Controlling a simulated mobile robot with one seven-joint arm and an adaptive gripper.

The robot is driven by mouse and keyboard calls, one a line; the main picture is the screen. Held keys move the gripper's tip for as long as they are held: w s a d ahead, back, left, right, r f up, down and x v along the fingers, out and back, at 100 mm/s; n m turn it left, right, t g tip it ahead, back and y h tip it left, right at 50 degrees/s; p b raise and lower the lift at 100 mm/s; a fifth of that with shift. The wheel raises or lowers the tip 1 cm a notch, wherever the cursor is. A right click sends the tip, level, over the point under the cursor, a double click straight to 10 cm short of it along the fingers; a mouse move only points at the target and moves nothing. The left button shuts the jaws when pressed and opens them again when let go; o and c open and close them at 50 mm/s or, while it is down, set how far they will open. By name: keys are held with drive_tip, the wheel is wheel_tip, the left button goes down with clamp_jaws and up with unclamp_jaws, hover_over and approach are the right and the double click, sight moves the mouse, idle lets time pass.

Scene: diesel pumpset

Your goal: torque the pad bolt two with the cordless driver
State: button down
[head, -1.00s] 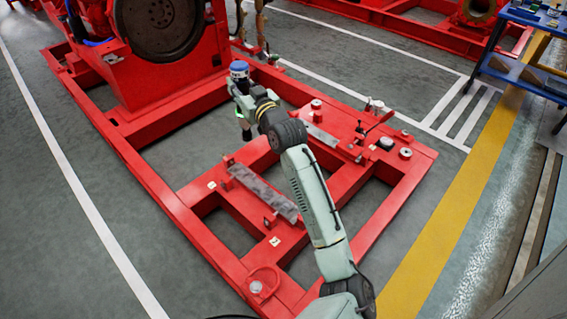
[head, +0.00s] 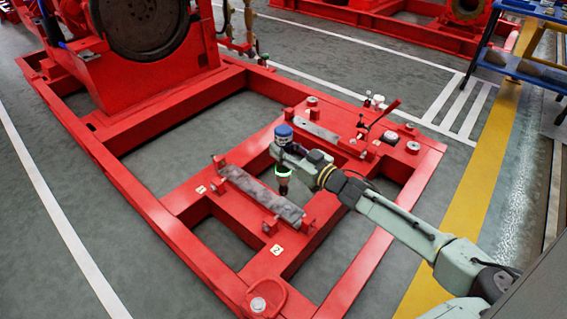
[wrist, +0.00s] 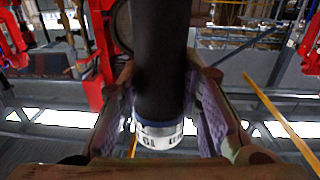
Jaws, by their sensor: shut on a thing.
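My gripper (head: 284,152) is shut on the cordless driver, which has a blue cap (head: 284,131) and a dark lower end with a green ring. It hangs roughly upright over the red base frame, between the two grey pads. In the wrist view the driver (wrist: 160,60) is a black cylinder with a white printed band, between the fingers. The near grey pad (head: 258,194) lies left of the driver, with small red blocks around it. A white number tag (head: 277,251) sits by its lower end; another tag (head: 200,189) is by its upper-left end. I cannot make out pad bolt two for certain.
The far pad (head: 317,131) lies behind the gripper. A red lever (head: 382,112) and round fittings (head: 412,147) stand on the frame's right end. The engine flywheel (head: 138,38) is at upper left. A blue shelf (head: 530,72) stands at upper right. The frame has open gaps.

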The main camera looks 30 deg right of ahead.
sight(288, 170)
drive_tip(key=shift+s+d+f, duration=0.3)
drive_tip(key=shift+s+f, duration=0.15)
drive_tip(key=shift+f, duration=0.2)
drive_tip(key=shift+s+r, duration=0.1)
drive_tip(key=shift+s, duration=0.05)
drive_tip(key=shift+f+b, duration=0.85)
drive_tip(key=shift+f, duration=1.55)
drive_tip(key=shift+p, duration=0.55)
